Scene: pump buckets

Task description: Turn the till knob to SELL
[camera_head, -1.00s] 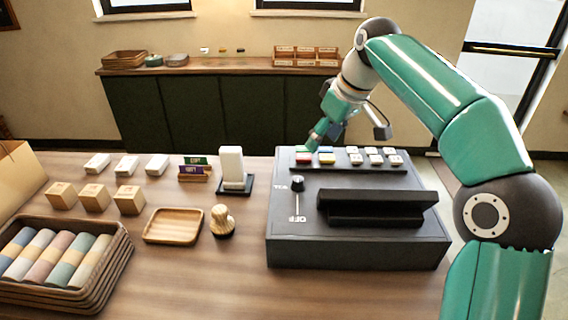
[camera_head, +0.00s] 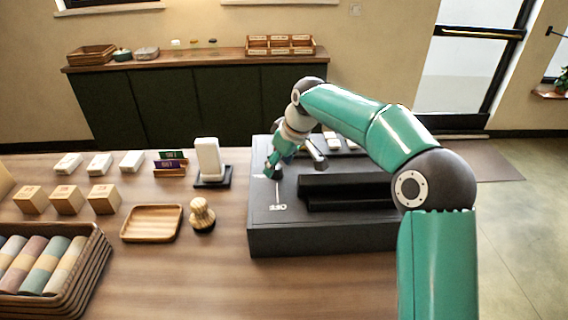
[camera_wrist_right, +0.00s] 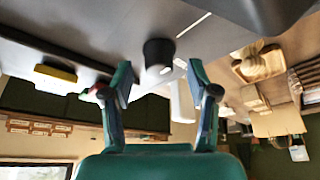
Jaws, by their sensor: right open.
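The black till (camera_head: 320,232) stands on the right of the counter. Its dark round knob (camera_wrist_right: 158,55) shows in the wrist view, standing out from the till top, with a pale mark on its end. My right gripper (camera_head: 276,166) is over the knob area in the head view and largely covers it. In the wrist view the gripper (camera_wrist_right: 158,80) is open, its two fingers apart on either side of the knob's line, with nothing held. Contact with the knob cannot be told. An OFF label is near the knob; I cannot read a SELL label. My left gripper is out of view.
Left of the till are a card stand (camera_head: 208,160), a wooden stamp (camera_head: 202,214), a wooden tray (camera_head: 150,223) and several small boxes. A basket of rolled cloths (camera_head: 85,275) is at the front left. The till's black raised block (camera_head: 345,190) is right of the knob.

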